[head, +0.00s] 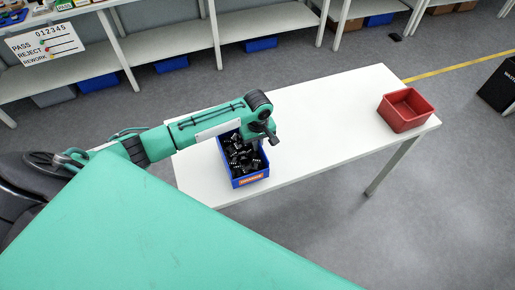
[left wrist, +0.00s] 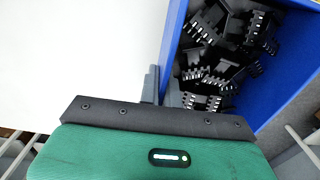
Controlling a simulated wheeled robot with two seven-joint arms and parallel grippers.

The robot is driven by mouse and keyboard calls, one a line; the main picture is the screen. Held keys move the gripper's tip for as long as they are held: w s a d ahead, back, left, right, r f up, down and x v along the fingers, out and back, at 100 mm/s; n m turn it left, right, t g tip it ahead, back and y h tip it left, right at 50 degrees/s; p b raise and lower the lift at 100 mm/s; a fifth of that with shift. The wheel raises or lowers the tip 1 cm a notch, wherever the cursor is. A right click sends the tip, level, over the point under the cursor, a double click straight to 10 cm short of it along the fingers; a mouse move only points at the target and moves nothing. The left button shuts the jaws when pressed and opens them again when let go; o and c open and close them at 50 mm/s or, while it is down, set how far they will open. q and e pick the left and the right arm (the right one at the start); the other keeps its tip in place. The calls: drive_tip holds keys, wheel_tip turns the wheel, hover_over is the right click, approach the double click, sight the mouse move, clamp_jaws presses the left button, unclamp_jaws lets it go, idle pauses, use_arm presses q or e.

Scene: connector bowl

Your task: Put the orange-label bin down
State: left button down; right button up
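The orange-label bin (head: 236,173) is blue and open-topped, with an orange label on its front and several black connectors inside. It is upright at the left part of the white table (head: 320,120), near the front edge. I cannot tell for sure whether its base touches the top. My left gripper (head: 268,136) is at the bin's far right side. In the left wrist view, its grey fingers (left wrist: 160,88) sit on either side of the bin's blue wall (left wrist: 172,45), close against it. My right gripper is not in view.
A red bin (head: 405,110) stands at the table's right end. The tabletop between the two bins is clear. Shelving (head: 170,45) with blue bins runs along the back. A dark container (head: 498,88) stands on the floor at the far right.

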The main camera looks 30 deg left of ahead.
use_arm(q)
drive_tip(key=shift+f, duration=1.7)
drive_tip(key=shift+f+p, duration=0.1)
drive_tip(key=shift+p, duration=0.2)
drive_tip(key=c, duration=1.6)
unclamp_jaws()
wheel_tip(320, 180, up, 12)
drive_tip(key=shift+r+b, duration=0.1)
drive_tip(key=shift+b, duration=0.95)
